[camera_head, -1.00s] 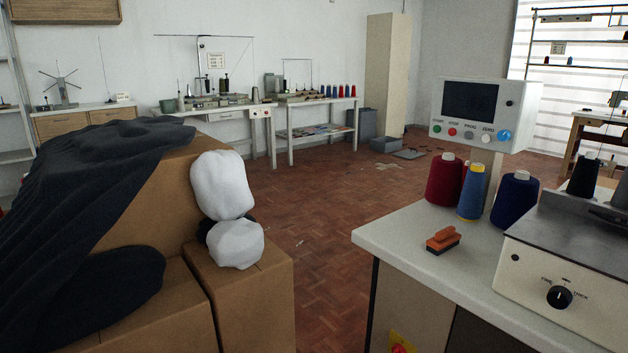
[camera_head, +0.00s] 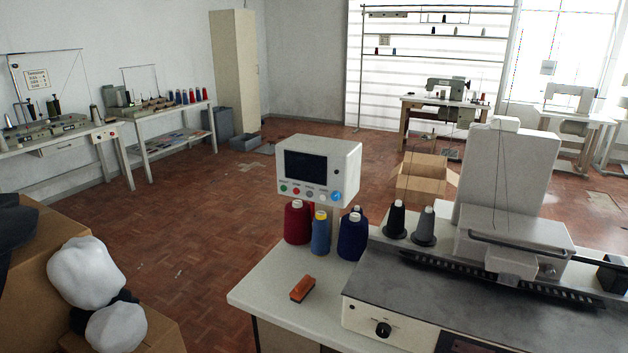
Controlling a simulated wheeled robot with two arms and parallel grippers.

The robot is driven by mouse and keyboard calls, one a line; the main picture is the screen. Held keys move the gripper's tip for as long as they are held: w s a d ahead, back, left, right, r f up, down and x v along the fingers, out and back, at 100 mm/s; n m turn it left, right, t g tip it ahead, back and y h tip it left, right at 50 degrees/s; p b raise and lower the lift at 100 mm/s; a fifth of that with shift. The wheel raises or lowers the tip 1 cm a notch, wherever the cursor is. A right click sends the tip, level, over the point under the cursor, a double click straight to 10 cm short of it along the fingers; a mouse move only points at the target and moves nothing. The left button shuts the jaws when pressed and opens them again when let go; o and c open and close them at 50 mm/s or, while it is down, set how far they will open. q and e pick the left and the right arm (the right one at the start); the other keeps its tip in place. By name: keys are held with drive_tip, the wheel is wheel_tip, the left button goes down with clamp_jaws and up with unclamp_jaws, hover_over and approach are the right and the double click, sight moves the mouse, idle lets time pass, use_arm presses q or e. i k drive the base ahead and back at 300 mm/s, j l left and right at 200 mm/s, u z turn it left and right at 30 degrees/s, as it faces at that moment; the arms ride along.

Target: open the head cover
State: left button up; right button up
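The buttonhole machine (camera_head: 400,310) stands on the white table at the right of the head view. Its tall white head (camera_head: 508,175) rises at the back. A white front housing (camera_head: 510,245) sits low on the head, with a thin dark bar across it; I cannot tell which part is the head cover or whether it is open.
The table (camera_head: 270,295) bears a control panel (camera_head: 318,165), a red cone (camera_head: 297,225), a blue cone (camera_head: 320,236), a navy cone (camera_head: 352,240) and an orange brush (camera_head: 302,289). Floor between is clear.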

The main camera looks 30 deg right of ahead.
sight(535, 232)
drive_tip(key=z, duration=1.9)
